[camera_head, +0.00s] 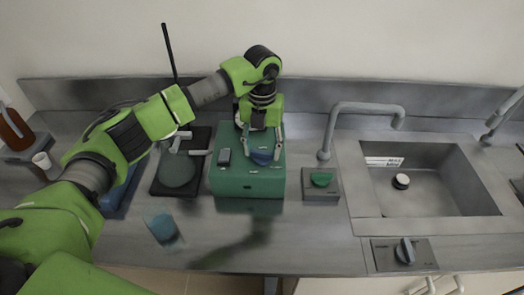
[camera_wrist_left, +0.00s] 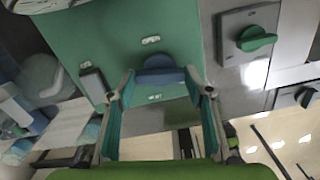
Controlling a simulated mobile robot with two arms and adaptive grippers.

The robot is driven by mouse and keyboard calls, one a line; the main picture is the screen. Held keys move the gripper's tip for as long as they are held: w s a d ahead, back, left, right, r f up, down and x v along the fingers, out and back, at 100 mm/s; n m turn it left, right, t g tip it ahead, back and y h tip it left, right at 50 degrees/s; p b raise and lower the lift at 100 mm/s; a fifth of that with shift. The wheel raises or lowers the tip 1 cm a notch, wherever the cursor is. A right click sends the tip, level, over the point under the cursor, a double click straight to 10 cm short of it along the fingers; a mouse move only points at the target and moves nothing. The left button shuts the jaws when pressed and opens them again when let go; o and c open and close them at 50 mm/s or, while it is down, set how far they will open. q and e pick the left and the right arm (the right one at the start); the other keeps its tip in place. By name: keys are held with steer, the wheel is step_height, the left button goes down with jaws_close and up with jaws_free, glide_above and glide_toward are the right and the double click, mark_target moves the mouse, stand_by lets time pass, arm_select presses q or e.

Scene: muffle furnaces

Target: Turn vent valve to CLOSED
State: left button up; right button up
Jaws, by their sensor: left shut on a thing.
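A blue knob (camera_head: 261,157), which I take for the vent valve, sits on top of a green box (camera_head: 248,187). My left gripper (camera_head: 262,143) reaches down over the box from behind. Its two fingers stand on either side of the knob, and it is shut on it; the fingers also show in the left wrist view (camera_wrist_left: 158,82). My right gripper is not in view.
A green knob on a grey block (camera_head: 321,180) stands just right. A black-based stand (camera_head: 180,170) is left.

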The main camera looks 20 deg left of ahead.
mark_target(262, 152)
arm_select(q)
steer(key=shift+n+b, duration=0.3)
steer(key=shift+n, duration=0.8)
steer(key=shift+r, duration=0.1)
steer(key=o, duration=1.1)
step_height(262, 152, up, 12)
